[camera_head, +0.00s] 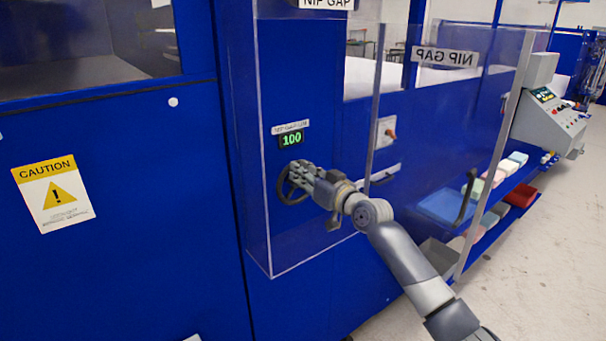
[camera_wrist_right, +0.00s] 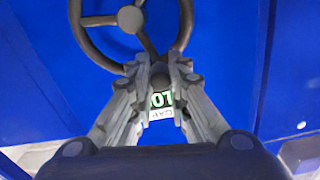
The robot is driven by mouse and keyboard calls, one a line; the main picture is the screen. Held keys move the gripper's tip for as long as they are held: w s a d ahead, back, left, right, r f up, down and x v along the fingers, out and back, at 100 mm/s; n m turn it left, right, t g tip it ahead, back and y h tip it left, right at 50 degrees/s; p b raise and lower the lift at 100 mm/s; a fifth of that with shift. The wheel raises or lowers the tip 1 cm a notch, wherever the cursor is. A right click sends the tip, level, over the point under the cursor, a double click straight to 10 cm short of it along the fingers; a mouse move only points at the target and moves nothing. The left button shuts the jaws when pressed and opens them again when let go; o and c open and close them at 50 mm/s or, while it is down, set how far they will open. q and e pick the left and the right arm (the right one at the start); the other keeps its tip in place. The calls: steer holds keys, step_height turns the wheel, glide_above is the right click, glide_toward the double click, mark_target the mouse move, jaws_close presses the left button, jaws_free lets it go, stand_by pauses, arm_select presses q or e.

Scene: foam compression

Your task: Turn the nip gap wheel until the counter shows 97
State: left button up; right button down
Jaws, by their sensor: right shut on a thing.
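The nip gap wheel (camera_head: 285,186) is a dark spoked handwheel on the blue machine panel. It also shows at the top of the right wrist view (camera_wrist_right: 128,22). The counter (camera_head: 291,139) above the wheel shows 100 in green digits. My right gripper (camera_head: 297,177) is at the wheel, shut on it. In the right wrist view its fingers (camera_wrist_right: 160,75) close on the wheel's dark handle knob, and part of the counter shows between them. My left gripper is not in view.
A clear guard door (camera_head: 440,110) stands swung open to the right of my right arm. Its dark handle (camera_head: 464,197) and a control console (camera_head: 552,115) are further right. A yellow caution sign (camera_head: 54,192) is on the left panel.

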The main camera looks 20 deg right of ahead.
mark_target(282, 196)
steer(key=n+b, duration=0.1)
steer(key=a+n+b, duration=0.1)
steer(key=f+n+b, duration=0.1)
steer(key=shift+s+a+f+n, duration=0.1)
steer(key=shift+s+a+n, duration=0.2)
steer(key=n, duration=0.1)
steer(key=a+f+n+b, duration=0.1)
steer(key=n+b, duration=0.1)
steer(key=shift+s+a+f+n, duration=0.15)
steer(key=shift+s+n, duration=0.1)
steer(key=shift+n, duration=0.05)
steer(key=n, duration=0.1)
steer(key=f+n, duration=0.1)
steer(key=shift+s+a+f+n, duration=0.1)
steer(key=shift+a+n, duration=0.25)
steer(key=shift+n, duration=0.05)
steer(key=f+n, duration=0.1)
steer(key=n, duration=0.1)
steer(key=shift+a+f+n, duration=0.15)
steer(key=shift+n, duration=0.15)
steer(key=shift+f+n, duration=0.65)
steer(key=shift+n, duration=0.55)
steer(key=shift+f+n, duration=0.65)
steer(key=shift+n, duration=0.55)
